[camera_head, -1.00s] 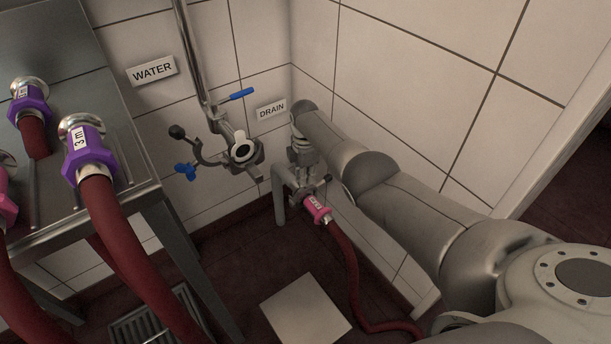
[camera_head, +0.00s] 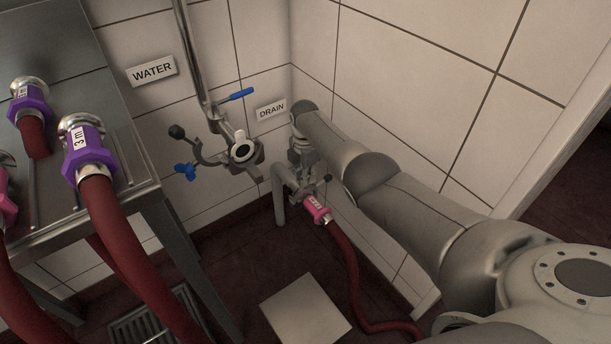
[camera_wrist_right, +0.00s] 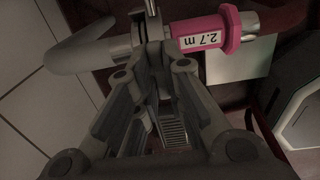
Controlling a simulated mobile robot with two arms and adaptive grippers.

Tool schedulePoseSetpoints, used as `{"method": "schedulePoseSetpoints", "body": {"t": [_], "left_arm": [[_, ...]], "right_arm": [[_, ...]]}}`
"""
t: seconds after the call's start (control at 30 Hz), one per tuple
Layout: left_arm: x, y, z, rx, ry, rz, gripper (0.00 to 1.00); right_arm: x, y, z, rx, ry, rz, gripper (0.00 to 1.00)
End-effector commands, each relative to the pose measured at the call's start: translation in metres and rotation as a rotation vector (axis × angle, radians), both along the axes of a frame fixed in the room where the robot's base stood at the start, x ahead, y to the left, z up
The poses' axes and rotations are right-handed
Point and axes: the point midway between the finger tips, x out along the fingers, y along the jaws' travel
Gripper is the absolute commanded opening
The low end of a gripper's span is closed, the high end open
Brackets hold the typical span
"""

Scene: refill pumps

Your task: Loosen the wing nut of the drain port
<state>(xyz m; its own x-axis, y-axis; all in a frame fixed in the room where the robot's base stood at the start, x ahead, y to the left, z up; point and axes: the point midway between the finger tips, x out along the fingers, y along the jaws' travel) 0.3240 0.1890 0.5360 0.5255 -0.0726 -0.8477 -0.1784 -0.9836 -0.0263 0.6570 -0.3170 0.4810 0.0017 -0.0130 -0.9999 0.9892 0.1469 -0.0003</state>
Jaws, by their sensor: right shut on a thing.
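The drain port (camera_head: 279,200) is a grey pipe on the wall below the DRAIN sign (camera_head: 271,109). A pink hose coupling (camera_head: 317,208) is attached at it, with a dark red hose. In the right wrist view the coupling (camera_wrist_right: 212,38) reads 2.7 m. My right gripper (camera_head: 303,178) points down at the port joint beside the coupling. In the wrist view its fingers (camera_wrist_right: 150,45) are close together on the wing nut, which they mostly hide. My left gripper is not in view.
The water outlet (camera_head: 242,150) with blue handles and an open clamp is on the wall left of the drain. A metal table (camera_head: 110,25) with purple-ended hoses stands at left. A pale square plate (camera_head: 306,310) lies on the dark floor.

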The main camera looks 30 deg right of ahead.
Motion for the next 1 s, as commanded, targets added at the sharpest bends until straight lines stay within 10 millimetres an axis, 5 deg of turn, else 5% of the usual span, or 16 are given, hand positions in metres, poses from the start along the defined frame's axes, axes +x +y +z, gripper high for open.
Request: {"method": "schedulePoseSetpoints", "body": {"t": [0.2, 0.67, 1.0], "left_arm": [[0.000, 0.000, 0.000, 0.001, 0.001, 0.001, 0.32], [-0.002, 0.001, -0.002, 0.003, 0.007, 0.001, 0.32], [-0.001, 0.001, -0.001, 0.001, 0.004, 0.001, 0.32]], "right_arm": [[0.000, 0.000, 0.000, 0.000, -0.001, 0.001, 0.32], [0.001, 0.000, 0.007, 0.000, -0.002, 0.000, 0.32], [0.001, 0.000, 0.048, -0.001, -0.004, 0.000, 0.32]]}}
